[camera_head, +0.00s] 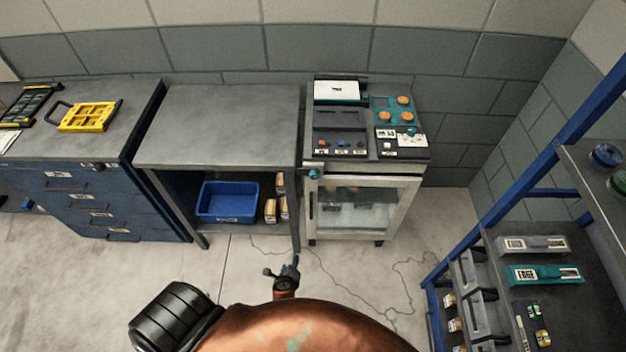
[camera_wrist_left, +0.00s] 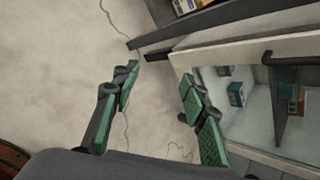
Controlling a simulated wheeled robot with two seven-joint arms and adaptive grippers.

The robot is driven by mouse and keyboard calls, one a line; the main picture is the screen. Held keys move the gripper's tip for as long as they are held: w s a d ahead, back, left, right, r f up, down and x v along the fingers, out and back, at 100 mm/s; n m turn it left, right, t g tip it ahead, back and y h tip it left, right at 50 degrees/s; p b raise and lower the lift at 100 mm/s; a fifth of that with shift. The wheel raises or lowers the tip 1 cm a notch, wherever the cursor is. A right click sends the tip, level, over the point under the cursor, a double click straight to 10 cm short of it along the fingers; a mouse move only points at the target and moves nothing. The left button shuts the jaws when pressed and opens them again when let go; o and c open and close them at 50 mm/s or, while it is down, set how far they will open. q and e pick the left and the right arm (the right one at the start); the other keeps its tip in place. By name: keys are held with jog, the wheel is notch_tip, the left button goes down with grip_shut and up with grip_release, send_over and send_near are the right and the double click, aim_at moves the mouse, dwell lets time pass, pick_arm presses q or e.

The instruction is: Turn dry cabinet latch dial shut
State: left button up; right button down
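The dry cabinet (camera_head: 412,190) stands against the back wall, with a pale frame and a glass door (camera_head: 358,205). A small teal dial (camera_head: 314,173) sits at the upper left of its front; how far it is turned is too small to tell. The door looks closed. My left gripper (camera_head: 287,272) is low in front of the cabinet, apart from it. In the left wrist view my left gripper (camera_wrist_left: 160,92) is open and empty, its green-padded fingers wide apart. The glass door (camera_wrist_left: 245,100) shows there beyond the right finger; the dial does not. My right gripper is not in view.
A metal bench (camera_head: 220,125) with a blue bin (camera_head: 227,200) below stands left of the cabinet. A blue drawer unit (camera_head: 95,205) is further left. A blue-framed rack (camera_head: 540,170) stands at the right. The floor (camera_head: 370,275) before the cabinet is clear.

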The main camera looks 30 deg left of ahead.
pick_arm(q)
jog(key=w+r+m+t+y, duration=0.1)
jog(key=w+r+m+t, duration=0.15)
jog(key=w+r, duration=0.45)
jog(key=w+r+m+t+y, duration=0.1)
jog(key=w+r+m+t, duration=0.15)
jog(key=r, duration=0.85)
jog(key=m+t+y+p, duration=0.1)
jog(key=m+t+y, duration=0.2)
jog(key=m, duration=0.2)
send_near(314, 177)
jog(key=x, duration=0.7)
jog(key=shift+w, duration=0.1)
jog(key=shift+w+a, duration=0.35)
jog(key=shift+w, duration=0.1)
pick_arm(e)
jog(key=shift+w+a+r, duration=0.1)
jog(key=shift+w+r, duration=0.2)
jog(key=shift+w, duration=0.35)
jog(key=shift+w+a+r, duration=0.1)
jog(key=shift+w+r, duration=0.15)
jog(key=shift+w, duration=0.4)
pick_arm(q)
jog(key=shift+c, duration=0.7)
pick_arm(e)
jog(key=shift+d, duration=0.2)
